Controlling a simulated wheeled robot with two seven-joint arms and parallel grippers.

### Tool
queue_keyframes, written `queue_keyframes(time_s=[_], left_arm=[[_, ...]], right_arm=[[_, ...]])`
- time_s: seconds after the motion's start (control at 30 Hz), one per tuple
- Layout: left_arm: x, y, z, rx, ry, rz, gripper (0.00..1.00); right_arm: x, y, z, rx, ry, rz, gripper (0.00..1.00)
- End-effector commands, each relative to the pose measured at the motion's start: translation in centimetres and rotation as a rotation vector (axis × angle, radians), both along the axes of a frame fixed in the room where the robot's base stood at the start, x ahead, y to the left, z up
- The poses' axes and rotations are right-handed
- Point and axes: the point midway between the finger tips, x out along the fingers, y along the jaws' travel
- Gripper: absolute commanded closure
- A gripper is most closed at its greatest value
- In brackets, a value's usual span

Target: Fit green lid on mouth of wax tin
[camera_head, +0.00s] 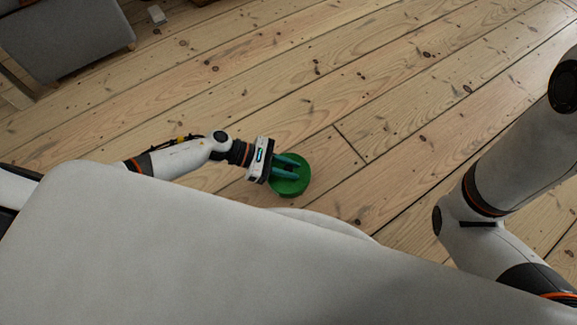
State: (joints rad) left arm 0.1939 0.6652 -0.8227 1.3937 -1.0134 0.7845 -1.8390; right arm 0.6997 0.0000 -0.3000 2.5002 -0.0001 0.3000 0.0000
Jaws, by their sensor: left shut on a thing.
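The green lid (304,173) is a round, bright green disc low in the middle of the camera_head view, just beyond my pale body. My left gripper (293,170) reaches in from the left, with its dark teal fingers lying over the lid. It is shut on the lid. I cannot make out the wax tin as a separate thing. Whether it is under the lid is hidden. My right arm comes in at the right edge, but its gripper is out of the picture.
Bare floorboards (420,110) spread clear around the lid and to the right.

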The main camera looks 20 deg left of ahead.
Motion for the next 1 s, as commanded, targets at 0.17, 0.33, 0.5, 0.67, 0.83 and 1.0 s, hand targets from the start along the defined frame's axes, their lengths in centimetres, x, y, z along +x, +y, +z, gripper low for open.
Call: queue_keyframes(time_s=[0.17, 0.33, 0.5, 0.67, 0.83, 1.0], left_arm=[[0.0, 0.01, -0.15, 0.0, 0.0, 0.0, 1.0], [0.0, 0.01, -0.13, 0.0, 0.0, 0.0, 1.0], [0.0, 0.01, -0.13, 0.0, 0.0, 0.0, 0.73], [0.0, 0.0, -0.13, 0.0, 0.0, 0.0, 0.52], [0.0, 0.0, -0.14, 0.0, 0.0, 0.0, 0.52], [-0.12, 0.58, 0.18, 0.002, 0.001, 0.0, 0.52]], right_arm=[[-0.01, 0.0, -0.2, 0.0, 0.0, 0.0, 0.19], [-0.01, 0.01, -0.17, 0.0, 0.0, 0.0, 0.19], [-0.01, 0.01, -0.17, 0.0, 0.0, 0.0, 0.19], [-0.01, 0.01, -0.17, 0.0, 0.0, 0.0, 0.19], [-0.01, 0.01, -0.17, 0.0, -0.001, 0.0, 0.19], [-0.01, 0.01, 0.22, 0.0, -0.001, 0.0, 0.19]])
